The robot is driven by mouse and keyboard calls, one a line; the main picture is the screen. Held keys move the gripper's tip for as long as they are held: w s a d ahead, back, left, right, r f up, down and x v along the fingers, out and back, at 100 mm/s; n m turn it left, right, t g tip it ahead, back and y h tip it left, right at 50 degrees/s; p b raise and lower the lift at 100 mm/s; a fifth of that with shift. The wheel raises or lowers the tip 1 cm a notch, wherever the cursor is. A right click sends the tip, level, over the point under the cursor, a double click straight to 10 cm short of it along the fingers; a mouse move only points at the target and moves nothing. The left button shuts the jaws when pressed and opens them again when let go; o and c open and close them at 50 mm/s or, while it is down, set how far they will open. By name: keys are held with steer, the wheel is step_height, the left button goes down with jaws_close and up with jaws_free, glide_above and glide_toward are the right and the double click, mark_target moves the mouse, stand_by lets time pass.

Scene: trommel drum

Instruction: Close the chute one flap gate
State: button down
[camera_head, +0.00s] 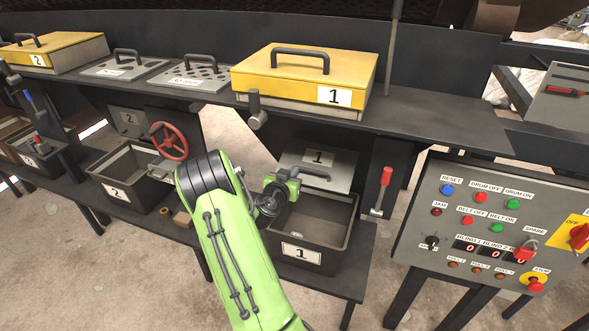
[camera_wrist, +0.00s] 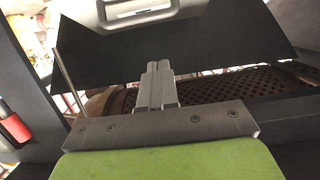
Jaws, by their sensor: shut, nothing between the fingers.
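The chute one flap gate (camera_head: 335,172) is a grey plate marked "1" with a dark bar handle. In the head view it slopes outward above the back of the black bin one (camera_head: 348,218). My gripper (camera_head: 290,184) is at the flap's left lower side, over the bin. Its fingertips are hard to make out there, and I cannot tell whether they touch the flap. In the wrist view my gripper (camera_wrist: 157,78) is shut and empty, in front of a broad dark plate whose identity is unclear.
A yellow lidded box marked "1" (camera_head: 345,75) stands on the shelf above. A red-handled lever (camera_head: 385,178) is right of the flap. A red handwheel (camera_head: 168,141) and bin two (camera_head: 118,203) are left. The control panel (camera_head: 455,255) is at right.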

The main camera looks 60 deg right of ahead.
steer(key=w+d+f, duration=0.1)
steer(key=d+f, duration=0.3)
steer(key=d, duration=0.3)
steer(key=shift+d+f, duration=0.25)
steer(key=shift+f, duration=0.05)
steer(key=shift+w, duration=0.1)
